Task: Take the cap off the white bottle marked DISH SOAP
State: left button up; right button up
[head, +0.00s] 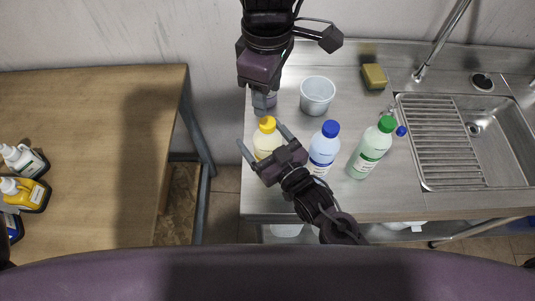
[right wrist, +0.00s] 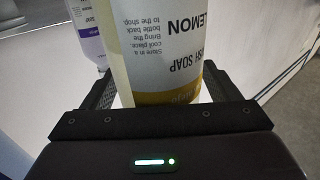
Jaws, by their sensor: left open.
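A pale bottle with a yellow cap (head: 267,123) stands upright on the steel counter. In the right wrist view its label (right wrist: 180,50) reads LEMON and, partly cut off, DISH SOAP. My right gripper (head: 262,135) is open, with one finger on each side of this bottle. My left gripper (head: 264,104) is open and points down just behind the yellow cap. Another bottle, with a purple-marked label (right wrist: 91,37) partly reading SOAP, stands behind in the right wrist view.
A blue-capped bottle (head: 323,152) and a green-capped bottle (head: 371,151) stand to the right. A white cup (head: 317,91) and a yellow sponge (head: 374,76) are farther back. The sink (head: 480,173) is at right. A wooden table (head: 95,130) with several bottles is at left, across a gap.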

aim_at(267, 122)
jog(key=c, duration=1.7)
pick_arm(q)
jog(key=m, duration=0.4)
pick_arm(e)
grip_shut()
pick_arm(q)
jog(key=shift+f+m, duration=0.3)
notch_tip(267, 122, down, 7)
jog(key=shift+f, duration=0.2)
jog(key=shift+c, duration=0.3)
